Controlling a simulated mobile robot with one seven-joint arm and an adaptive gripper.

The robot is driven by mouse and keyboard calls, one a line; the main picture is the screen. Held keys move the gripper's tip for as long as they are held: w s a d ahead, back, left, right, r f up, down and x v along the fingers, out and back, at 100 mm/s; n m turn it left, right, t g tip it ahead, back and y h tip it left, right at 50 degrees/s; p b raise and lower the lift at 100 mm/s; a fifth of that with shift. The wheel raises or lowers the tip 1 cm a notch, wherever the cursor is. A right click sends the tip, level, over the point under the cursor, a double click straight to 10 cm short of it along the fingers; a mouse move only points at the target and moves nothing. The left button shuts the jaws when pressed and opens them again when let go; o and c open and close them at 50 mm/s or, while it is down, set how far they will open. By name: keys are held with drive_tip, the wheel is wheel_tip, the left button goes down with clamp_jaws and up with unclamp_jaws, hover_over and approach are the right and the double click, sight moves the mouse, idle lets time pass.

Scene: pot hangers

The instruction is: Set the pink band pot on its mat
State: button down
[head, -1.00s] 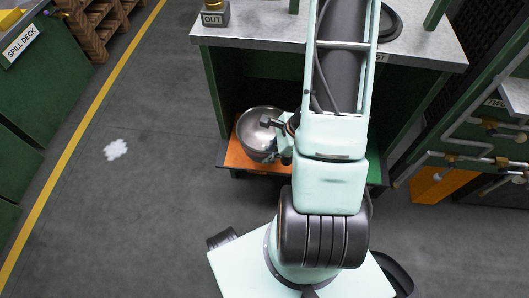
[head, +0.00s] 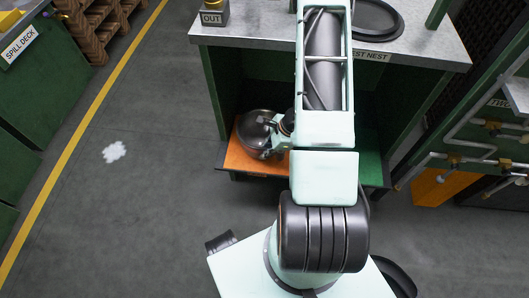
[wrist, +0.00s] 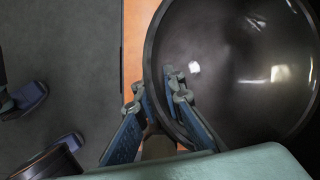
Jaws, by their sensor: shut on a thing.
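A round metal pot (head: 252,132) is at the orange mat (head: 239,160) on the low shelf under the counter. It also fills the right of the wrist view (wrist: 240,70), its dark inside facing the camera. No pink band shows on the side I see. My gripper (head: 272,124) is at the pot's right edge, and the wrist view shows its fingers (wrist: 158,92) shut on the pot at its near-left rim. I cannot tell whether the pot's base touches the mat. The gripper and arm hide part of the pot.
A green mat (head: 370,152) lies right of the orange one, partly behind my arm. The counter top (head: 260,33) overhangs the shelf and carries the "OUT" stand (head: 214,14) and a dark ring (head: 376,20). Pipes (head: 470,140) stand at right.

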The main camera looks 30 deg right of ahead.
drive_tip(key=shift+f, duration=0.1)
drive_tip(key=c, duration=2)
unclamp_jaws()
drive_tip(key=shift+c, duration=0.2)
drive_tip(key=shift+r, duration=0.2)
drive_tip(key=p+v, duration=0.4)
drive_tip(key=v, duration=0.8)
